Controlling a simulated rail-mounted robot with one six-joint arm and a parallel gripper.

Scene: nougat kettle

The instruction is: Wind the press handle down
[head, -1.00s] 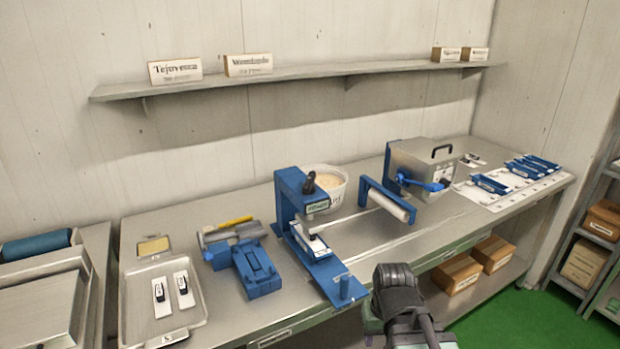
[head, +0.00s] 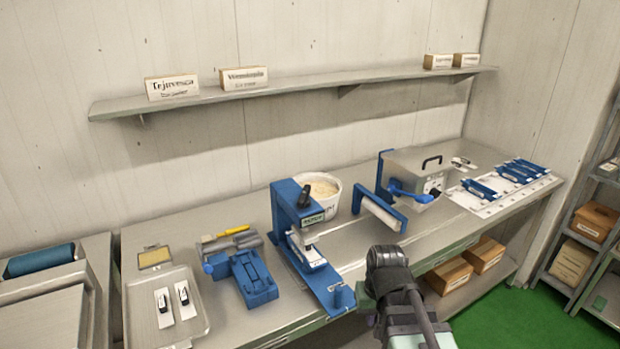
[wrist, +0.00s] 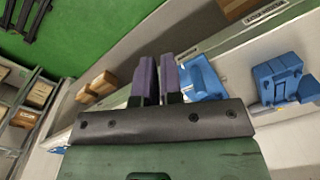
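The blue press (head: 284,213) stands mid-bench, with a black handle or knob (head: 304,194) on top of its head. A small light block (head: 313,256) lies below the head, on the blue base. The base runs toward the front edge and ends in a short blue post (head: 343,296). My gripper (wrist: 158,72) has two purple fingers, slightly apart, with nothing seen between them. A blue part, likely the front end of the press base (wrist: 203,76), is just right of the fingers in the wrist view. The head view hides my fingertips; my arm is right of the base.
A blue fixture (head: 252,278) and a tray (head: 203,322) lie left of the press. A white tub (head: 335,203) stands behind it. A roller on a blue frame (head: 383,213) and a metal box machine (head: 412,168) are right. Bench space between press and roller is clear.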

